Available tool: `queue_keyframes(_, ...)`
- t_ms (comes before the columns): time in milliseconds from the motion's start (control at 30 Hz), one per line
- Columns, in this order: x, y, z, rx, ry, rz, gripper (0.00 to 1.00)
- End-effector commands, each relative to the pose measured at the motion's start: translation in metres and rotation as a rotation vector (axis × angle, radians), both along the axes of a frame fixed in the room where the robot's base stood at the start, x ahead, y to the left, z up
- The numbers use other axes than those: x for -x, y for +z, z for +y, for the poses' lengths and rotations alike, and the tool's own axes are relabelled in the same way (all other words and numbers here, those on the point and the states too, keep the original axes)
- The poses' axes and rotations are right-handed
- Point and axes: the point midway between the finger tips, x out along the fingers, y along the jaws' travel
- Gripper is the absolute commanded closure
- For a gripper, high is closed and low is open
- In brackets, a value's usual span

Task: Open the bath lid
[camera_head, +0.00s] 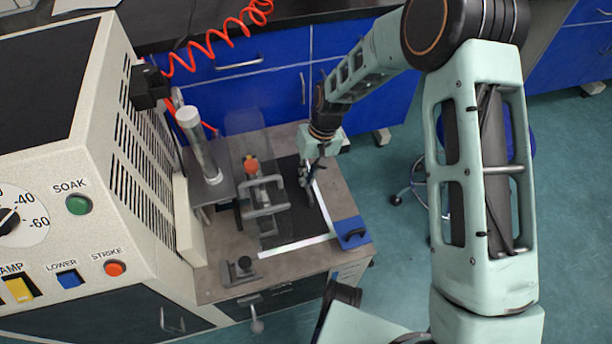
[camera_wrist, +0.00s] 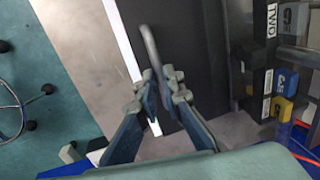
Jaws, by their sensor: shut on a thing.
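A dark flat panel (camera_head: 289,178) with pale strips along its edges lies on the bench top of the machine; it looks like the bath lid. In the wrist view the panel (camera_wrist: 190,60) lies beneath my fingers, with a white strip (camera_wrist: 122,38) along its left side. My gripper (camera_head: 306,182) reaches down over the panel's right part. In the wrist view my gripper (camera_wrist: 158,88) is shut on a thin curved grey handle (camera_wrist: 150,48) that stands up from the panel. The handle's lower end is hidden between the fingers. The panel looks flat and closed.
A grey metal frame (camera_head: 266,196) and a metal column (camera_head: 197,145) stand left of my gripper. The beige machine cabinet (camera_head: 115,150) fills the left. A blue block (camera_head: 351,232) sits at the bench's front right corner. Open floor (camera_head: 395,265) lies right.

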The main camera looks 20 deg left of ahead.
Motion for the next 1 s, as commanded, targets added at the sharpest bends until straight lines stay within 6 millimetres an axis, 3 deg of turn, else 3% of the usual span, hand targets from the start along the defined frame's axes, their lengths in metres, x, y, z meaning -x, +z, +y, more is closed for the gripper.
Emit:
queue_keyframes(600, -0.086, 0.000, -0.103, 0.002, -0.005, -0.002, 1.00)
queue_keyframes(800, -0.102, 0.000, -0.121, 0.002, -0.002, -0.001, 1.00)
queue_keyframes(1000, -0.106, 0.000, -0.126, 0.002, -0.001, 0.000, 1.00)
